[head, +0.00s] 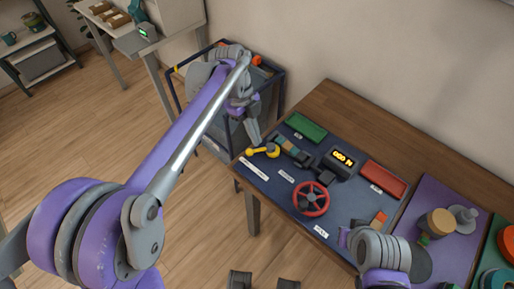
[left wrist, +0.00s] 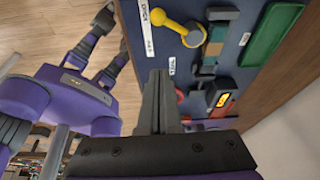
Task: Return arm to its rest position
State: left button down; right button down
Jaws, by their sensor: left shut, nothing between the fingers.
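My left arm reaches from the lower left of the head view toward the far left corner of the work table. My left gripper (head: 254,136) points down near the yellow lever (head: 262,151). In the left wrist view, its fingers (left wrist: 161,90) are together with nothing between them; the yellow lever (left wrist: 177,26) lies beyond their tips. My right gripper shows in part at the bottom of the head view (head: 264,281). The left wrist view shows its two dark fingers spread apart (left wrist: 111,41), empty, off the table's edge.
The dark blue panel (head: 275,187) carries a red wheel (head: 311,199), a lit display (head: 343,159), a green tray (head: 306,127) and a red tray (head: 383,179). A purple mat (head: 438,205) lies to the right. A dark-framed cart stands behind my left gripper. Open floor lies left of the table.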

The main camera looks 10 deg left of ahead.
jog(key=shift+s+a+r, duration=0.1)
jog(key=shift+s+r, duration=0.05)
jog(key=shift+s, duration=0.05)
pick_arm(q)
jog(key=shift+v, duration=1.05)
pick_arm(e)
jog(key=shift+w, duration=0.1)
